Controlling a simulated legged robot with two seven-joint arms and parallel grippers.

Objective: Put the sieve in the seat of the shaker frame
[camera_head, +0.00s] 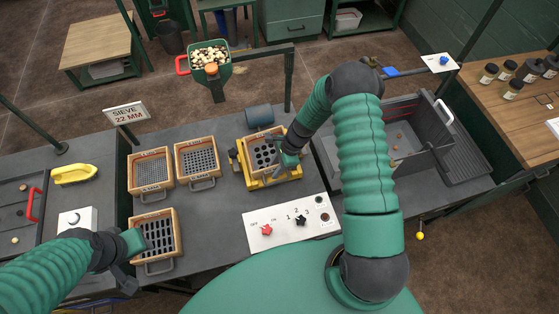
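A wooden-rimmed sieve with large round holes (264,156) is at the yellow shaker frame (237,167). Yellow parts show along its left and front sides; I cannot tell whether it sits fully down. My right gripper (285,165) is at its front right, over the handle area, and hides that corner; its finger gap is unclear. Three other sieves stand to the left: a fine one (151,170), a medium one (198,158) and a slotted one (156,237). My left gripper (125,277) is low beside the slotted sieve, its fingers unclear. A sign (126,114) reads "SIEVE 22 MM".
A grey bin (398,140) stands to the right. A green hopper of pebbles (211,70) is behind. A yellow brush (75,174) lies left. Bare bench lies between slotted sieve and panel.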

